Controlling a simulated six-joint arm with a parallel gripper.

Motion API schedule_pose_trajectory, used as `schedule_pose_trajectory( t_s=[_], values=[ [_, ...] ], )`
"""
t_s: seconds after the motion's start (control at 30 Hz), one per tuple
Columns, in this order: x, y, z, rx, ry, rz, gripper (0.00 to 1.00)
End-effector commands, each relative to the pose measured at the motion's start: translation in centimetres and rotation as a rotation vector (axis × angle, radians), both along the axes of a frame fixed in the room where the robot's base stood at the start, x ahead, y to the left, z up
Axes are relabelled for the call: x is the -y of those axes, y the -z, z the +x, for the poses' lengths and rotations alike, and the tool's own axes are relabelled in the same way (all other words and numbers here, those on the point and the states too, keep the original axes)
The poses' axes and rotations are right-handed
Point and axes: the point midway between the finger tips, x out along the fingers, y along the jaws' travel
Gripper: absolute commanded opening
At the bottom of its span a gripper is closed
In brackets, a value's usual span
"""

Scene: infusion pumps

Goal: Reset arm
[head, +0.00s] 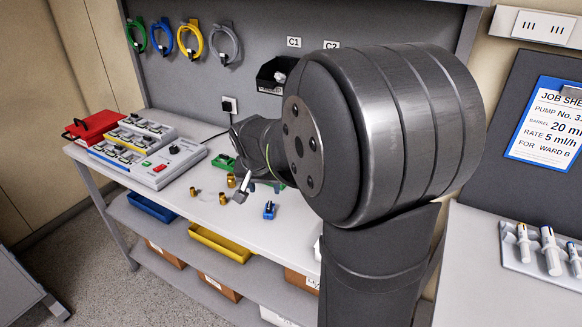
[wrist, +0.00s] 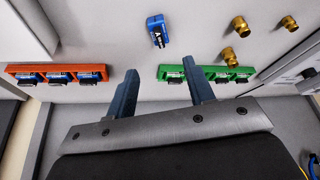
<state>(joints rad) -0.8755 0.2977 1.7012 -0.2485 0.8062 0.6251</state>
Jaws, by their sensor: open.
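My gripper (wrist: 160,74) is open and empty in the wrist view, its two blue-grey fingers well apart over the table. The left finger is just right of the orange rack (wrist: 101,70), which also holds blue modules. A loose blue module (wrist: 156,30) lies beyond the fingertips; it also shows in the head view (head: 269,210). In the head view my arm's large dark joint covers the middle, and the fingers are small and partly hidden behind it.
Several brass pieces (wrist: 240,26) stand on the table (head: 160,205). At its left are a control box (head: 160,176) and a red object (head: 90,126). A black bin (head: 275,75) and coiled cables hang behind. A syringe tray (head: 545,272) and a job sheet (head: 548,125) are right.

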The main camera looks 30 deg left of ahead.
Motion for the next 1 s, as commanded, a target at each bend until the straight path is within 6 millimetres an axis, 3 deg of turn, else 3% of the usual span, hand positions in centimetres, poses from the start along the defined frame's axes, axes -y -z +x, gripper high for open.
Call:
schedule_pose_trajectory(
  t_s=[0.17, 0.8, 0.9, 1.0],
  values=[
    [-0.2, 1.7, 0.6, -0.002, 0.001, -0.003, 0.48],
    [-1.7, 11.6, 4.3, -0.002, 0.000, -0.002, 0.48],
    [-1.8, 9.2, 4.3, 0.003, 0.001, 0.003, 0.48],
    [-1.8, 8.2, 4.3, 0.001, 0.001, 0.002, 0.48]
  ],
)
